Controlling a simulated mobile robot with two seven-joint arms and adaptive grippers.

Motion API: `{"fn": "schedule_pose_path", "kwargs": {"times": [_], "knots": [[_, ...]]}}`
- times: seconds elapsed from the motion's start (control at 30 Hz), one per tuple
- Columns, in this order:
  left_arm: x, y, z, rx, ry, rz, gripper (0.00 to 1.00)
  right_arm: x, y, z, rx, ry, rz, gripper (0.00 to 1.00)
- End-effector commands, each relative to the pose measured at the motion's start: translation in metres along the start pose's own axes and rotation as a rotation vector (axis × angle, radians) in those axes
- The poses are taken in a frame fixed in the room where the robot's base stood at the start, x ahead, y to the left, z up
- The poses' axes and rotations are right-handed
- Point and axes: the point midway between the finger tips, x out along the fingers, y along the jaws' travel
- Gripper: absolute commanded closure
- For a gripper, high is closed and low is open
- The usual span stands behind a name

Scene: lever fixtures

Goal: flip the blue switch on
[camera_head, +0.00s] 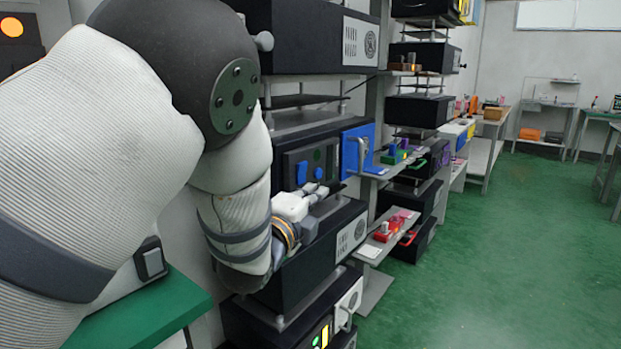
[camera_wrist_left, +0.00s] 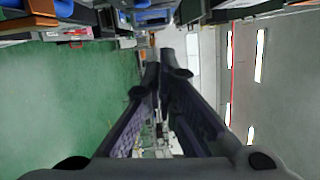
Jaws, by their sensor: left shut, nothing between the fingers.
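A dark control panel (camera_head: 296,158) sits on the front of a black unit in the rack. Two small blue parts show on it, a taller one (camera_head: 302,173) on the left and a rounder one (camera_head: 318,173) on the right; I cannot tell which is the switch or its position. My left gripper (camera_head: 318,190) is just below and in front of this panel, seen small beyond my arm. In the left wrist view the dark fingers (camera_wrist_left: 164,64) are together with nothing between them. Contact with the panel cannot be made out. My right gripper is not in view.
A blue door (camera_head: 358,148) with a handle stands right of the panel. Black units sit above and below. Shelves with a green block set (camera_head: 394,156) and a red fixture (camera_head: 388,228) stand farther right. The green floor (camera_head: 480,270) is clear.

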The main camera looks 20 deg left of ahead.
Motion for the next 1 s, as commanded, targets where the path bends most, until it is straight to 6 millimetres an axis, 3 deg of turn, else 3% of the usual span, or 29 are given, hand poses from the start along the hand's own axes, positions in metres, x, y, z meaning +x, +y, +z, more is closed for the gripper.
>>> {"fn": "schedule_pose_path", "kwargs": {"times": [0.27, 0.3, 0.53, 1.0], "knots": [[0.061, 0.003, 0.0, -0.002, 0.0, 0.002, 1.0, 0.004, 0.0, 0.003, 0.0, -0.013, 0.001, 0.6], [0.065, 0.002, 0.007, -0.002, -0.004, 0.002, 1.0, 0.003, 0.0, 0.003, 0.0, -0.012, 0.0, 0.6], [0.07, 0.0, 0.035, -0.001, -0.001, 0.0, 1.0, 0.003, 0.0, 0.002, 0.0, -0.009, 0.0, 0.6], [0.075, 0.003, 0.039, -0.004, 0.001, 0.004, 1.0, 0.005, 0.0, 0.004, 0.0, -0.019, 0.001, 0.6]]}}
